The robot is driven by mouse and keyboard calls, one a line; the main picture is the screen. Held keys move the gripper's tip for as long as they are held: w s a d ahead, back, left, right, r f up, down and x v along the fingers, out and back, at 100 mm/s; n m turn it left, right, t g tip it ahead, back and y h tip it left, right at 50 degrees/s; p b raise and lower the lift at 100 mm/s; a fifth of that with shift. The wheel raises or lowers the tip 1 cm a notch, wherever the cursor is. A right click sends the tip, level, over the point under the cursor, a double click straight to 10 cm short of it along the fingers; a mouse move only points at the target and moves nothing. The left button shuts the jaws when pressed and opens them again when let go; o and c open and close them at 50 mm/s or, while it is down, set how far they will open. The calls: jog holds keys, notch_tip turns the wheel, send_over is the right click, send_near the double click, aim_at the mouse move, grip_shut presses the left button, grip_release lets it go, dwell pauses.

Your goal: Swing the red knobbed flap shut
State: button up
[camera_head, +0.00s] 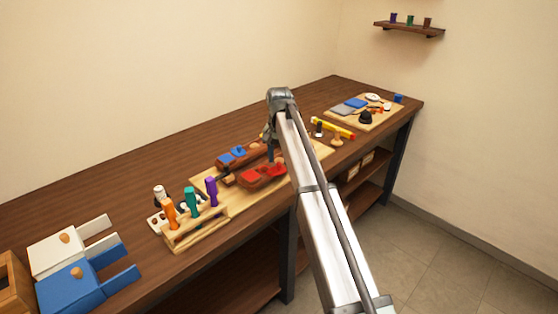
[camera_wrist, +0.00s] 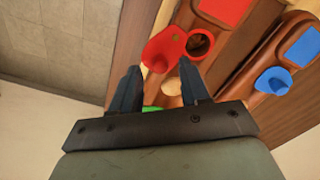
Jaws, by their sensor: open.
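The red flap (camera_wrist: 165,49) is a rounded red piece in the wrist view, just beyond my fingertips. It lies beside a dark round opening (camera_wrist: 200,43) in a brown wooden body and leaves that opening uncovered. A flat red panel (camera_wrist: 222,10) sits on the same body. In the head view the red parts (camera_head: 260,176) show on the bench's board, partly behind my arm. My gripper (camera_wrist: 160,72) is open, with its two dark fingers apart and pointing toward the flap. It also shows in the head view (camera_head: 271,157), above the red parts. Contact with the flap cannot be told.
A similar body with a blue panel (camera_wrist: 303,46) and blue knobbed part (camera_wrist: 272,80) lies alongside. A rack of coloured-handled tools (camera_head: 195,228) stands at left. A yellow-and-red tool (camera_head: 333,128) and a loaded board (camera_head: 340,117) lie to the right. The back of the bench (camera_head: 150,165) is clear.

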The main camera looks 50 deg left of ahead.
jog(key=shift+f, duration=0.85)
jog(key=shift+c, duration=0.3)
grip_shut()
